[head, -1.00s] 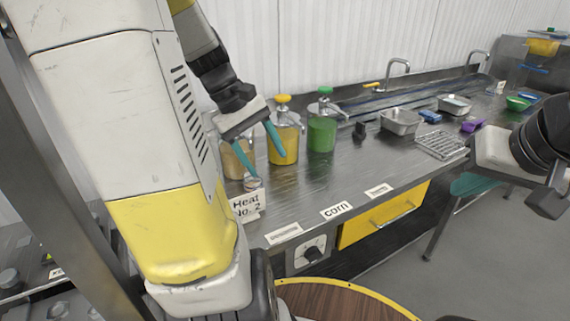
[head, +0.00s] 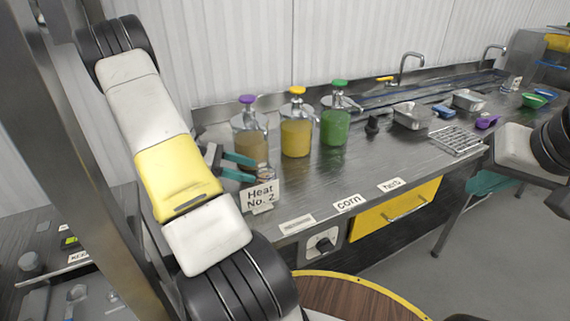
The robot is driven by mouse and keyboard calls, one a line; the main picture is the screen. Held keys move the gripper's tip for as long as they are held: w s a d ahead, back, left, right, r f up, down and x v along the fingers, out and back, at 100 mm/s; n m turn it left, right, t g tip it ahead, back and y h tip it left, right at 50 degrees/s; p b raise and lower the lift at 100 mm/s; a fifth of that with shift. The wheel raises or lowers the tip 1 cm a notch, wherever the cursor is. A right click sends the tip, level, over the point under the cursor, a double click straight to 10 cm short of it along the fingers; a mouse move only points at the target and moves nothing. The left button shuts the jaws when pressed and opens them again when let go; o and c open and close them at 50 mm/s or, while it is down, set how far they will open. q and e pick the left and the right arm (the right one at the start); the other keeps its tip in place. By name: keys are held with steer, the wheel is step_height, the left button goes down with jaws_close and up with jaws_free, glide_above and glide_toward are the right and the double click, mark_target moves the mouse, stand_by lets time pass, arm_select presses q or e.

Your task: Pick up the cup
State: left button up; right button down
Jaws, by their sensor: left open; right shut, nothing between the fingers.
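A small clear cup-like thing (head: 265,173) stands at the table's near edge, just behind the "Heat No. 2" sign (head: 262,195), which hides its lower part. My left gripper (head: 240,167) is open, with its teal fingers pointing right. Its fingertips are close to the small cup, at its left. Whether they touch or reach around it cannot be told at this size. My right gripper (head: 488,183) is at the right, beyond the table's front edge. Its teal fingers are shut and empty.
Pump bottles with purple (head: 248,132), yellow (head: 296,130) and green (head: 335,122) tops stand behind and right of the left gripper. Metal pans (head: 411,116), a wire rack (head: 455,140) and a purple item (head: 487,121) lie farther right. The steel counter (head: 335,172) is clear in front of the bottles.

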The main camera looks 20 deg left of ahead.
arm_select(q)
steer(key=x, duration=0.3)
steer(key=shift+d+f, duration=0.15)
steer(key=shift+d, duration=0.1)
steer(key=shift+r+x, duration=0.25)
steer(key=shift+x, duration=1.15)
steer(key=shift+r+x, duration=0.2)
steer(key=shift+x, duration=1.15)
steer(key=shift+w+d, duration=0.1)
steer(key=shift+d, duration=0.1)
steer(key=shift+c, duration=0.4)
steer(key=c, duration=1.1)
